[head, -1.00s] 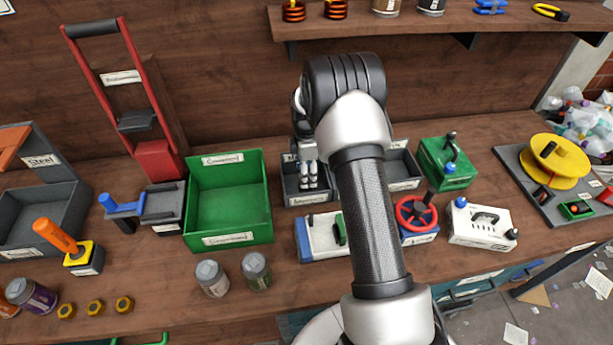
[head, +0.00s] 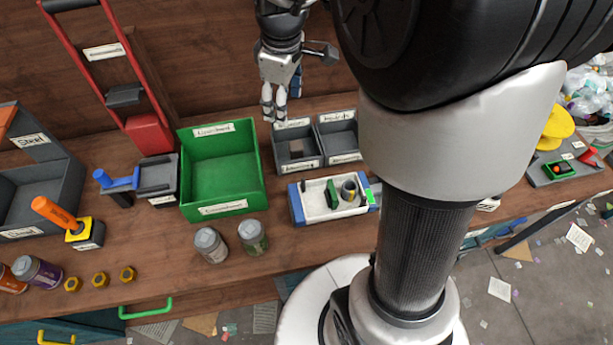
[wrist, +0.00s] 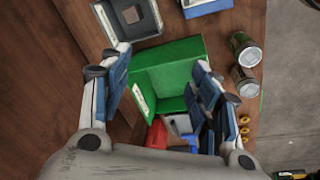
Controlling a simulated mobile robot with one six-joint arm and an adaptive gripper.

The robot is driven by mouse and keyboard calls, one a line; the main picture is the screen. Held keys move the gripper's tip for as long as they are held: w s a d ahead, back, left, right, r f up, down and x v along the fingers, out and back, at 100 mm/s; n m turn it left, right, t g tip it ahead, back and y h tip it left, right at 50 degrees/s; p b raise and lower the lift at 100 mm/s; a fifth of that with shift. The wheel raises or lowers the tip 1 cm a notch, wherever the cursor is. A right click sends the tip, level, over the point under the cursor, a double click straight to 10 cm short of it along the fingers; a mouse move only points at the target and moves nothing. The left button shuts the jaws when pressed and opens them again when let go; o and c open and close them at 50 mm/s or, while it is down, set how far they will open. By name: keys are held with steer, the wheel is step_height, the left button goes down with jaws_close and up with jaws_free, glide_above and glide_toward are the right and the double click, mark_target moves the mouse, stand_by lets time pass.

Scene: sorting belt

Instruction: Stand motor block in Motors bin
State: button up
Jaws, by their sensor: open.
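Two grey bins stand side by side at the middle back of the table: a left one (head: 282,167) and a right one (head: 352,157). Their labels are too small to read, so I cannot tell which is Motors. A small brownish-grey block (head: 296,149) sits inside the left bin, apart from its walls. It also shows in the wrist view (wrist: 131,14) as a square face in the bin. My gripper (head: 274,114) is open and empty, above and behind the left bin's left side. In the wrist view its fingers (wrist: 162,60) are spread wide, with nothing between them.
A green bin (head: 255,183) stands left of the grey bins. A blue-and-white tray (head: 318,211) holding small parts lies in front of them. Two jars (head: 210,245) stand at the front. My arm hides the table's right part.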

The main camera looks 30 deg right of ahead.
steer(key=s+a+r+m+t, duration=0.1)
steer(key=s+a+r+m, duration=0.1)
steer(key=s, duration=0.9)
steer(key=s+a+r+m+t, duration=0.1)
steer(key=s+a+m, duration=0.3)
steer(key=s, duration=0.8)
steer(key=shift+a+r+m+t, duration=0.3)
steer(key=shift+r+m, duration=0.35)
steer(key=shift+m, duration=0.55)
